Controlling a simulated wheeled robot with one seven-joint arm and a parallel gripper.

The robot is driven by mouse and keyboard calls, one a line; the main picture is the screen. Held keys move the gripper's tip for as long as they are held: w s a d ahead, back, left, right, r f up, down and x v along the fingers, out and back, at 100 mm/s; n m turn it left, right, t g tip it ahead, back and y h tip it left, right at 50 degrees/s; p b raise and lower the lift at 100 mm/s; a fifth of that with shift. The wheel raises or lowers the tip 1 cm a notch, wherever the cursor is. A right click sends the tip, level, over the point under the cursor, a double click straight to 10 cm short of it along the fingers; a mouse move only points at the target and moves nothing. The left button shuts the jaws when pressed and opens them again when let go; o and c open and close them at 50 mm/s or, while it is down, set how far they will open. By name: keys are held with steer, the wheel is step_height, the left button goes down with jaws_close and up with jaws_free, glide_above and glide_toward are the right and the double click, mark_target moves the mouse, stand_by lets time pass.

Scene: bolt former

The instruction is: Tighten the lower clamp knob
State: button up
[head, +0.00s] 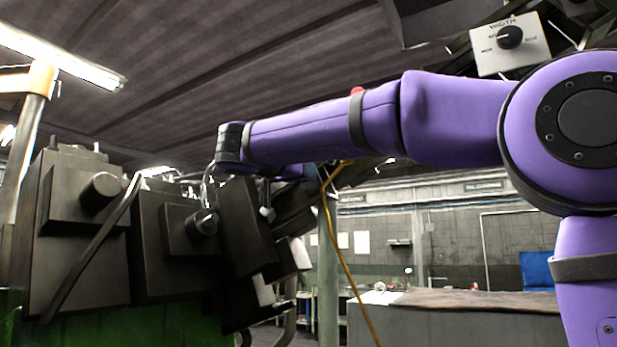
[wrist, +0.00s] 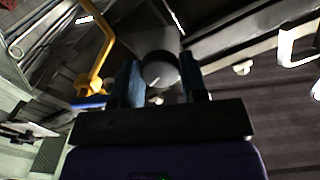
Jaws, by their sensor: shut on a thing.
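In the wrist view, a round dark grey knob (wrist: 160,68) with a small light mark sits between the two blue-padded fingers of my gripper (wrist: 160,82). The fingers are shut on its sides. The knob's base and the part behind it are dark and hard to make out. In the head view, my purple arm reaches left to the machine, and its end turns away behind the dark blocks. My fingers and the held knob cannot be made out there. No label shows whether this is the lower clamp knob.
A dark machine (head: 65,240) on a green base fills the left, with two other round knobs, one left (head: 100,192) and one right (head: 203,222). A yellow hose (head: 340,255) hangs below my arm. A dial box (head: 510,45) is at the upper right. A bench (head: 450,315) stands behind.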

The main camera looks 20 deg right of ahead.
steer(key=n, duration=1.1)
stand_by(0.3)
steer(key=o, duration=1.3)
steer(key=v, duration=0.8)
